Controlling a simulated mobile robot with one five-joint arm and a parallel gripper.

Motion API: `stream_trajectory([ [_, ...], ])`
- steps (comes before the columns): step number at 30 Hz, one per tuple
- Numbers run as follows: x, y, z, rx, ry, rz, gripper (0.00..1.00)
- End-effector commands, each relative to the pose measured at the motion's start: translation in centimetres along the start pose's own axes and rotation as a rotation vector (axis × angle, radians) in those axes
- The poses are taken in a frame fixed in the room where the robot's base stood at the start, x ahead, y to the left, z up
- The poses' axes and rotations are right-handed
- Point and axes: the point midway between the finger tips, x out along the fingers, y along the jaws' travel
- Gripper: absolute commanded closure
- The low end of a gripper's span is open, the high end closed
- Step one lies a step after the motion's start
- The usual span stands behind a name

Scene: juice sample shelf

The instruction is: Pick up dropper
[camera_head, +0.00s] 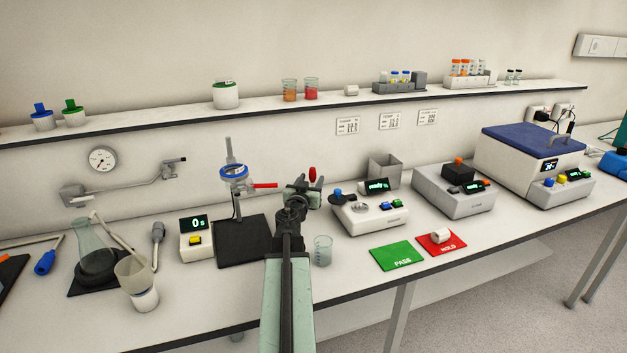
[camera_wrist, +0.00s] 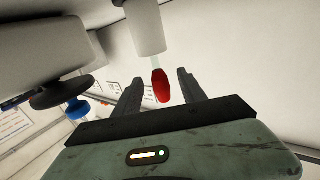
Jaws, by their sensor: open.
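The dropper's red bulb (camera_head: 312,174) shows just above my gripper in the head view; the rest of it is hidden behind the gripper there. In the wrist view the red bulb (camera_wrist: 160,86) hangs from a short pale stem that runs into a white cylinder (camera_wrist: 145,26). My gripper (camera_head: 304,186) is open. In the wrist view its two dark fingers (camera_wrist: 158,82) stand on either side of the bulb, with a visible gap on both sides. Nothing is held.
A stand with a blue ring and red handle (camera_head: 265,185) is close to the left. A device with a blue knob (camera_head: 337,192) is close to the right. A small beaker (camera_head: 323,250) stands in front. Green PASS (camera_head: 398,255) and red HOLD (camera_head: 440,246) mats lie at right.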

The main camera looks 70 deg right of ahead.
Motion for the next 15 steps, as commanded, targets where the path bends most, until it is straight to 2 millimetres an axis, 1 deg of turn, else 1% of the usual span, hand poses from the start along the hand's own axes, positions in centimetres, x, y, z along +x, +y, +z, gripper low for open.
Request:
stream_trajectory([
  [2,0.7,0.0,0.0,0.0,0.0,0.001,0.51],
  [9,4.9,-0.1,-0.1,0.0,0.0,0.002,0.51],
  [11,5.3,-0.1,-0.1,0.0,0.0,0.002,0.51],
  [15,5.1,0.0,0.0,0.0,0.0,0.002,0.51],
])
